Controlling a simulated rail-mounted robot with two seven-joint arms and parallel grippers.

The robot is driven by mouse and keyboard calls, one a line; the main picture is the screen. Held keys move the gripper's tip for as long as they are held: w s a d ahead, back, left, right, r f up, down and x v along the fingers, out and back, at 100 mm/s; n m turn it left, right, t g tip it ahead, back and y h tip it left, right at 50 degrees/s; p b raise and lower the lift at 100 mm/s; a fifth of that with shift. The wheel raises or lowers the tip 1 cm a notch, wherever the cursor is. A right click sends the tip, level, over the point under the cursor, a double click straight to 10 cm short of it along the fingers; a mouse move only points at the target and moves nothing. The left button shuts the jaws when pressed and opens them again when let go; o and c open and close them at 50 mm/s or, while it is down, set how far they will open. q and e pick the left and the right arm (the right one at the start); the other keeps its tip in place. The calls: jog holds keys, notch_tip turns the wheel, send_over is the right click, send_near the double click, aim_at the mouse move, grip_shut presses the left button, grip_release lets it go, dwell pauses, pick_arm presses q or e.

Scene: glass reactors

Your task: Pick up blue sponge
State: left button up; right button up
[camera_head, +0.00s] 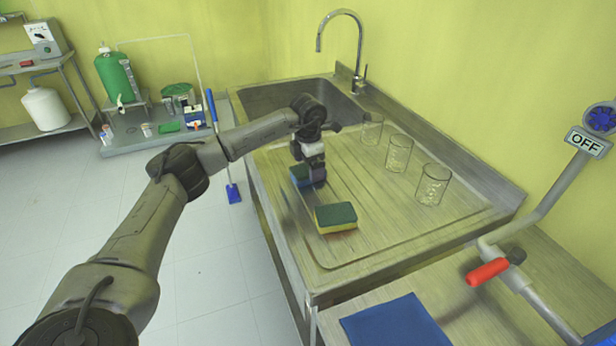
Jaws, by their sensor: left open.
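The blue sponge (300,180) lies on the ribbed steel drainboard (380,215), near its left edge. My left gripper (311,170) points down right over the sponge, with its open fingers at the sponge and partly covering it. I cannot tell whether the fingers touch it. A second sponge, green on top and yellow below (336,217), lies on the drainboard in front of and to the right of the gripper, apart from it. My right gripper is not in view.
Several glass beakers stand in a row along the right of the drainboard, the nearest at the front (432,185). The sink basin (270,98) and tall faucet (343,45) are behind. A blue cloth (395,322) and red-handled valve (488,272) are front right.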

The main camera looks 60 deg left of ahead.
aim_at(308, 169)
pick_arm(q)
notch_tip(308, 169, down, 2)
jog(key=shift+f, duration=0.1)
jog(key=shift+c, duration=0.3)
jog(key=c, duration=0.9)
jog(key=shift+c, duration=0.2)
notch_tip(308, 169, up, 10)
jog(key=p, duration=0.3)
